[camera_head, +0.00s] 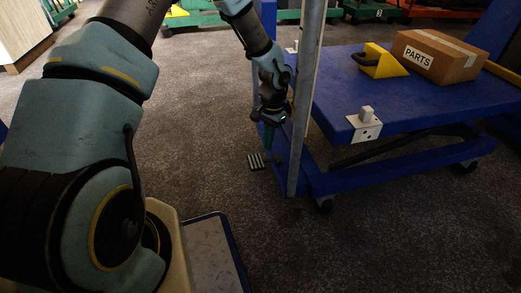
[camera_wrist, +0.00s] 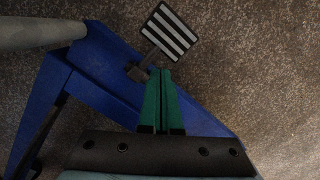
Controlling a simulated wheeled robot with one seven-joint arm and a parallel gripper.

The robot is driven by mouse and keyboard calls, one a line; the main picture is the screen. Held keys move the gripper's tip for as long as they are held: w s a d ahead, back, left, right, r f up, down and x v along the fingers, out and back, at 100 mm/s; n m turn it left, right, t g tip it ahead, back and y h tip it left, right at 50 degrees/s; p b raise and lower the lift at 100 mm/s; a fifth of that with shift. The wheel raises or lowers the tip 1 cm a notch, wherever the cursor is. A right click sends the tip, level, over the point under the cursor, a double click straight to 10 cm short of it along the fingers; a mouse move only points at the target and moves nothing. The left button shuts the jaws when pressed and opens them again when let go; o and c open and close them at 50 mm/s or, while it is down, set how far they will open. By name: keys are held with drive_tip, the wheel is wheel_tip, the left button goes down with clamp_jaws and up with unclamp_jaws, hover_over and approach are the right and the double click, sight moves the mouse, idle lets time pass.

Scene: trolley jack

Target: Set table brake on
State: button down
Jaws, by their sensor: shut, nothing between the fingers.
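The blue lift table (camera_head: 430,90) stands at the right in the head view. A black-and-white striped pedal (camera_head: 257,161) sticks out low from its blue base frame; I take it to be the brake pedal. In the wrist view the striped pedal (camera_wrist: 172,32) is at the top, on a short dark arm joined to the blue frame (camera_wrist: 95,75). My gripper (camera_head: 268,148) points down just above and beside the pedal. Its green fingers (camera_wrist: 162,75) are shut and empty, with their tips near the pedal's arm. I cannot tell whether they touch it.
A grey upright post (camera_head: 305,100) stands close to the right of my gripper. On the tabletop are a cardboard box marked PARTS (camera_head: 440,57) and a yellow wedge-shaped item (camera_head: 383,62). A white bracket (camera_head: 365,126) sits at the table's edge. Carpet left of the pedal is clear.

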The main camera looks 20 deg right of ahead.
wheel_tip(320, 180, up, 10)
drive_tip(key=p, duration=0.4)
drive_tip(key=shift+w+d, duration=0.2)
drive_tip(key=shift+d, duration=0.25)
drive_tip(key=w+a+r+n+p, duration=0.1)
drive_tip(key=a+r+n, duration=0.1)
drive_tip(key=a+r, duration=0.5)
drive_tip(key=w+a+r+n+p, duration=0.15)
drive_tip(key=a+r, duration=0.25)
drive_tip(key=a, duration=0.5)
drive_tip(key=s+a+r+n+t+p, duration=0.1)
drive_tip(key=s+a+r+n, duration=0.2)
drive_tip(key=a, duration=0.3)
drive_tip(key=s+a+r+n+h+p, duration=0.1)
drive_tip(key=s+a+r+n, duration=0.1)
drive_tip(key=s+a+r, duration=0.3)
drive_tip(key=a+r+n+t+p, duration=0.1)
drive_tip(key=a+r+n, duration=0.15)
drive_tip(key=a, duration=0.35)
wheel_tip(320, 180, up, 37)
drive_tip(key=p, duration=3.7)
